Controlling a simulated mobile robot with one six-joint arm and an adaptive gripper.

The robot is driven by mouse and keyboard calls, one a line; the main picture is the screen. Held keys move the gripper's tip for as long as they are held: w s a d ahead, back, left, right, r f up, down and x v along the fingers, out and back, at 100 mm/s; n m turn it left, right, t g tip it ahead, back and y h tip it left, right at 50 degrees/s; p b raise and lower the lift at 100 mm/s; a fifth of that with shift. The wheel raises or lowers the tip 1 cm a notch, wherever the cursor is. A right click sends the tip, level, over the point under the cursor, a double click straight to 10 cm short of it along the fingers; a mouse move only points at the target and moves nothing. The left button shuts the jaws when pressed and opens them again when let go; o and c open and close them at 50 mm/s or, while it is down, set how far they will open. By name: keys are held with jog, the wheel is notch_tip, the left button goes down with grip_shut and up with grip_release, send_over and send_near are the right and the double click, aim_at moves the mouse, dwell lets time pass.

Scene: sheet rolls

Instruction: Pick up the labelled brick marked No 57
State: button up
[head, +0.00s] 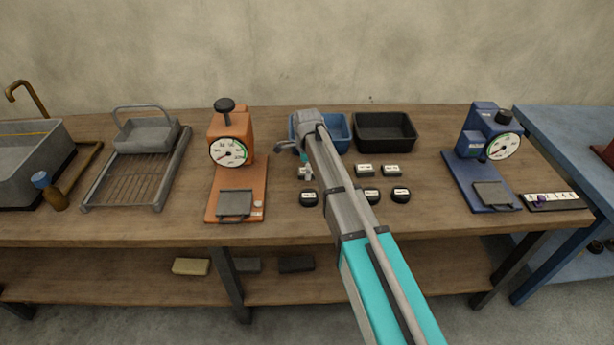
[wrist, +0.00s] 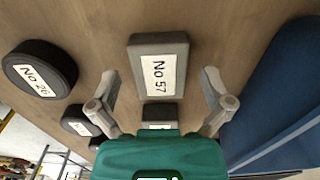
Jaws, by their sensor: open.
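The labelled brick No 57 (wrist: 158,88) is a dark grey block with a white label, lying on the wooden table in the wrist view. My gripper (wrist: 159,76) is open, with one finger to each side of the brick in the picture and a gap on both sides. Whether the fingertips are down at the brick's height or above it, I cannot tell. In the head view my arm reaches over the table towards the blue bin, and the small labels there are too small to read.
A round black weight marked No 26 (wrist: 40,70) and another round one (wrist: 80,122) lie to the left. A further labelled block (wrist: 158,115) is partly hidden by my gripper. A blue bin (head: 338,134) and black bin (head: 384,132) stand behind. An orange scale (head: 236,180) is left.

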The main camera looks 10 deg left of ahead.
dwell(0.5)
jog(key=c, duration=1.2)
